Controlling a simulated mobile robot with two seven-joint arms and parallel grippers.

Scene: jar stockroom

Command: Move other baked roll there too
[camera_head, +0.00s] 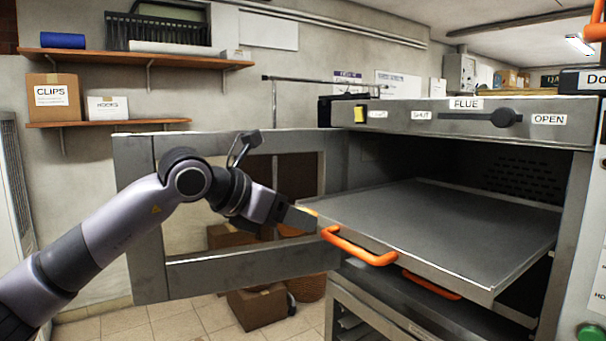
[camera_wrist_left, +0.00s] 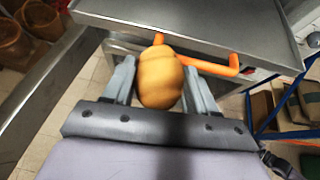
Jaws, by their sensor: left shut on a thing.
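A golden-brown baked roll (camera_wrist_left: 160,78) is held between the two fingers of my left gripper (camera_wrist_left: 160,88) in the left wrist view. In the head view, my left gripper (camera_head: 305,217) is at the near left corner of the pulled-out oven deck (camera_head: 430,230), and only a sliver of the roll shows by its fingertips. The deck's visible surface is bare in the head view. Its orange handle (camera_head: 358,247) is just beside the gripper and also shows in the left wrist view (camera_wrist_left: 205,66). My right gripper is not in view.
The open oven door (camera_head: 150,240) stands behind my left arm. A flue lever (camera_head: 490,117) is on the panel above the deck. Cardboard boxes (camera_head: 258,306) lie on the floor beyond the door. Wall shelves (camera_head: 140,58) hold boxes at the left.

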